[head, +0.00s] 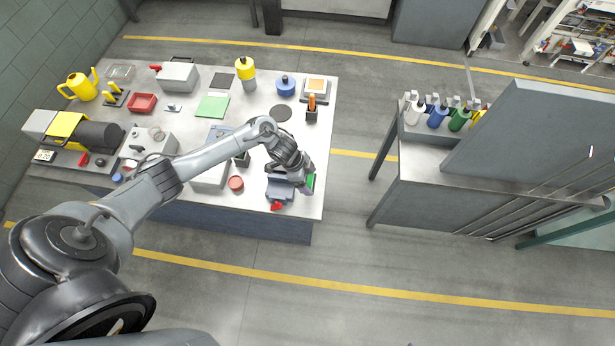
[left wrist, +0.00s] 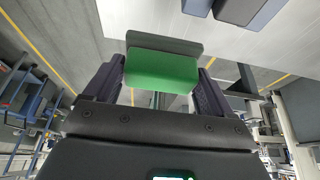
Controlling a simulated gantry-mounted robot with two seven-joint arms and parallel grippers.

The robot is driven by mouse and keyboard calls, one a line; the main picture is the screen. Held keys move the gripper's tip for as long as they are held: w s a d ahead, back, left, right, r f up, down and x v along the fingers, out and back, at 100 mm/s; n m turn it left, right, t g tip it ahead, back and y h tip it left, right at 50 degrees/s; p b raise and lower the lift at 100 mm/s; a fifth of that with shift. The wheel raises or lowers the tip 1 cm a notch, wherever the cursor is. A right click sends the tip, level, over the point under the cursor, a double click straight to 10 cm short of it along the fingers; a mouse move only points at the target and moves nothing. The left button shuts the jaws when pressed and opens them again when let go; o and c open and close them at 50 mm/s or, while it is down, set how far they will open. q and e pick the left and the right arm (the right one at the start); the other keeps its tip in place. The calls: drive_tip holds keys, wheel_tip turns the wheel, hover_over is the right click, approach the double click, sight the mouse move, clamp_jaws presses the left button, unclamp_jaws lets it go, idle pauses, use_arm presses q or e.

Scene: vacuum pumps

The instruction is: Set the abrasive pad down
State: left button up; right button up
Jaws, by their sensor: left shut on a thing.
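The abrasive pad is a green block with a grey layer along one side. In the left wrist view the pad (left wrist: 162,72) sits between the two dark fingers of my left gripper (left wrist: 158,88), which is shut on it. In the head view the green of the pad (head: 310,182) shows just below my left gripper (head: 304,178), at the right front corner of the workbench (head: 312,150). The arm partly hides it there, and I cannot tell its height above the bench. My right gripper is not in view.
A grey-blue device (head: 280,188) with a red part (head: 276,206) lies close left of the gripper. A red round tin (head: 236,183), an orange-handled tool in a holder (head: 312,106) and a black disc (head: 281,113) stand nearby. A bare strip runs along the bench's right edge.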

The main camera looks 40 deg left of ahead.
use_arm(q)
drive_tip(key=shift+r, duration=0.1)
drive_tip(key=shift+p, duration=0.35)
wheel_tip(320, 180, down, 3)
drive_tip(key=shift+d+r+b, duration=0.1)
drive_tip(key=shift+b, duration=1)
drive_tip(key=shift+f+b, duration=0.8)
drive_tip(key=shift+f, duration=0.4)
drive_tip(key=shift+f, duration=0.1)
drive_tip(key=shift+f+b, duration=0.45)
drive_tip(key=shift+f, duration=0.2)
drive_tip(key=shift+f, duration=0.25)
drive_tip(key=o, duration=0.8)
